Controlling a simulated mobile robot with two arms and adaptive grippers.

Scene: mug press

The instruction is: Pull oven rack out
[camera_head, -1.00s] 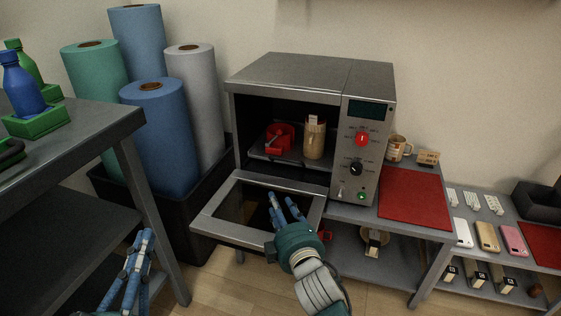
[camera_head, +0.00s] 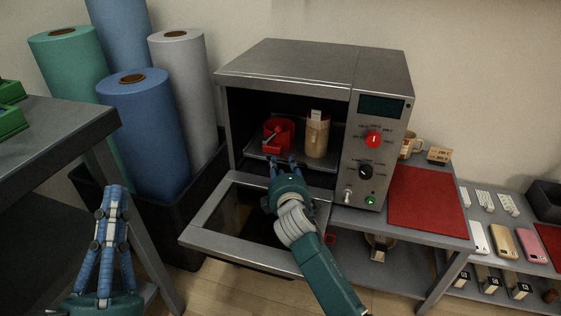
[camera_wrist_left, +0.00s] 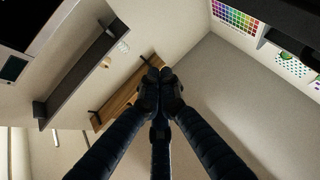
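The oven (camera_head: 282,66) stands on the grey bench with its door (camera_head: 215,225) folded down. The oven rack (camera_head: 318,168) is inside the cavity, holding a red mug-like holder (camera_head: 277,134) and a tan cylinder (camera_head: 316,137). My right gripper (camera_head: 283,161) reaches over the open door to the rack's front edge. Its fingers look apart; the hand partly hides them, and contact with the rack is unclear. My left gripper (camera_head: 116,190) is at the lower left, away from the oven, fingers pointing up and tips together. Its closed, empty tips also show in the left wrist view (camera_wrist_left: 160,72).
Blue, green and grey rolls (camera_head: 145,130) stand in a black bin left of the oven. A grey table (camera_head: 60,125) is at the far left. A red mat (camera_head: 425,196) and a mug (camera_head: 409,146) are right of the oven. A lower shelf holds phones (camera_head: 505,243).

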